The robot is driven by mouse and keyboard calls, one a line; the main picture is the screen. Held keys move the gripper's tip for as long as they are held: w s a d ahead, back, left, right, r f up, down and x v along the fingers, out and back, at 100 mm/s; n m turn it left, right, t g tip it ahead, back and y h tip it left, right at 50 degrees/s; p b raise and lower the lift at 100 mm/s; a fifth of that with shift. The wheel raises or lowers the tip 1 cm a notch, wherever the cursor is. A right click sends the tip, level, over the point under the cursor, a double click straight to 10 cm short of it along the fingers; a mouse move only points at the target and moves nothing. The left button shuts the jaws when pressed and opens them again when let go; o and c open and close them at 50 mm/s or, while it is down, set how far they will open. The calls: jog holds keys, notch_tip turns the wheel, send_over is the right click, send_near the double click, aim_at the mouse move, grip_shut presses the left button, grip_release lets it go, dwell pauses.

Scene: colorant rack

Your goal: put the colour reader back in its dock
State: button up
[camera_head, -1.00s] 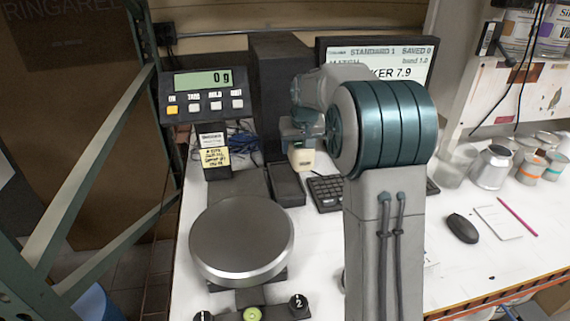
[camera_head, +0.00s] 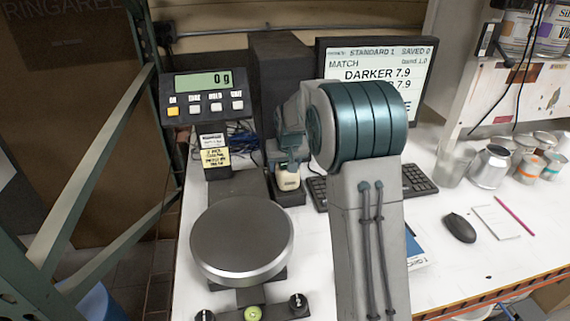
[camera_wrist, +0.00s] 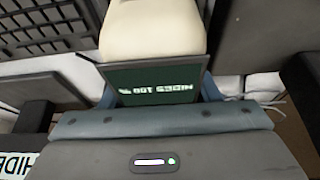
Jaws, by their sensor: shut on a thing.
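The colour reader (camera_head: 288,181) is a cream handheld device. In the wrist view its cream body (camera_wrist: 150,30) and dark green screen with pale text (camera_wrist: 156,90) fill the top middle. My gripper (camera_head: 287,163) is shut on it, with blue-grey fingers either side of the screen end. The dock (camera_head: 291,199) is a small black block on the bench, between the scale and the keyboard. The reader's lower end appears over the dock in the head view; I cannot tell whether it touches or is seated. The dock's top is largely hidden.
The round scale plate (camera_head: 242,239) is left of the dock, with the scale display (camera_head: 203,93) behind. The keyboard (camera_head: 420,180) is close right of the dock, the monitor (camera_head: 375,65) behind it. A mouse (camera_head: 460,228) and several cans are farther right.

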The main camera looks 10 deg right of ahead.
jog(key=o, duration=1.6)
jog(key=shift+f, duration=0.1)
jog(key=shift+s+r, duration=0.1)
jog(key=shift+r, duration=0.4)
jog(key=b+v, duration=0.1)
jog(key=v, duration=0.9)
jog(key=shift+s+r, duration=0.2)
jog(key=shift+s, duration=0.05)
jog(key=shift+s+r, duration=0.15)
jog(key=shift+r, duration=0.2)
jog(key=shift+s, duration=0.2)
jog(key=shift+g, duration=0.7)
jog(key=s+f, duration=0.2)
jog(key=s, duration=0.8)
jog(key=s+f, duration=0.1)
jog(key=s, duration=1)
jog(key=s+f, duration=0.2)
jog(key=s, duration=0.9)
jog(key=shift+f, duration=0.35)
